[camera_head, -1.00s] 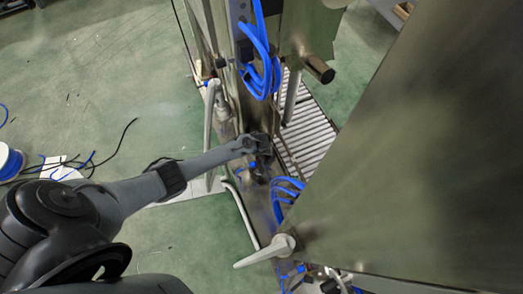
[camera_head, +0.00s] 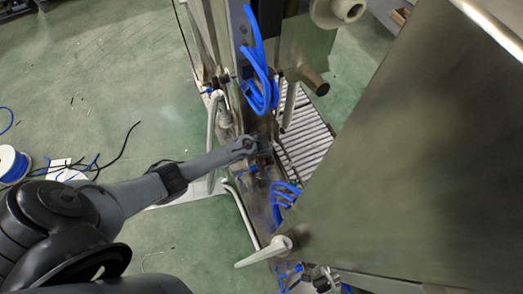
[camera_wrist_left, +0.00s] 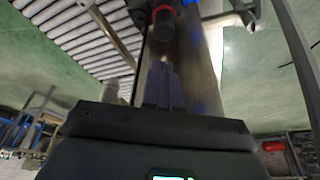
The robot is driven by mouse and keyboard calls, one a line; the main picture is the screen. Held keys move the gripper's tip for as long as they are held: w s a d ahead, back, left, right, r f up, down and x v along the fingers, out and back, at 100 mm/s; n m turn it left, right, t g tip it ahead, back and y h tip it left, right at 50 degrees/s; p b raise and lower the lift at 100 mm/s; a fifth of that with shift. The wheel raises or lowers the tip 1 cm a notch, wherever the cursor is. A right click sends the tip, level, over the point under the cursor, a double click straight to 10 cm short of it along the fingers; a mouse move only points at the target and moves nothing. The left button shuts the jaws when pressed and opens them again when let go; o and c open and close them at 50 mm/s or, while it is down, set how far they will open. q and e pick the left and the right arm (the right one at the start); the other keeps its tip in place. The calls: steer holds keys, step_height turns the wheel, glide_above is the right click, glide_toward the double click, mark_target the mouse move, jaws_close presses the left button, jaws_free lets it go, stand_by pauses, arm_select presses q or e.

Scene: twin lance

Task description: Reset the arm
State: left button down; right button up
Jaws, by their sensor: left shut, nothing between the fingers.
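My left arm (camera_head: 130,192) comes in from the left in the head view and reaches to the metal machine frame. My left gripper (camera_head: 262,150) is at the far end of it, small and partly lost against the frame. In the left wrist view my left gripper (camera_wrist_left: 163,80) has its fingers together and empty, pointing at a metal post with a dark cylinder and a red part (camera_wrist_left: 164,14) close beyond the tips. I cannot tell whether the tips touch it. My right gripper is not in view.
A large metal panel (camera_head: 420,150) fills the right side, with a pale lever handle (camera_head: 264,252) at its lower corner. Blue hoses (camera_head: 260,75) hang on the frame. A roller conveyor (camera_head: 305,135) lies behind. A blue spool (camera_head: 12,163) and black cable lie on the green floor, left.

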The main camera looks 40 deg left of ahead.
arm_select(q)
steer(key=shift+r, duration=0.3)
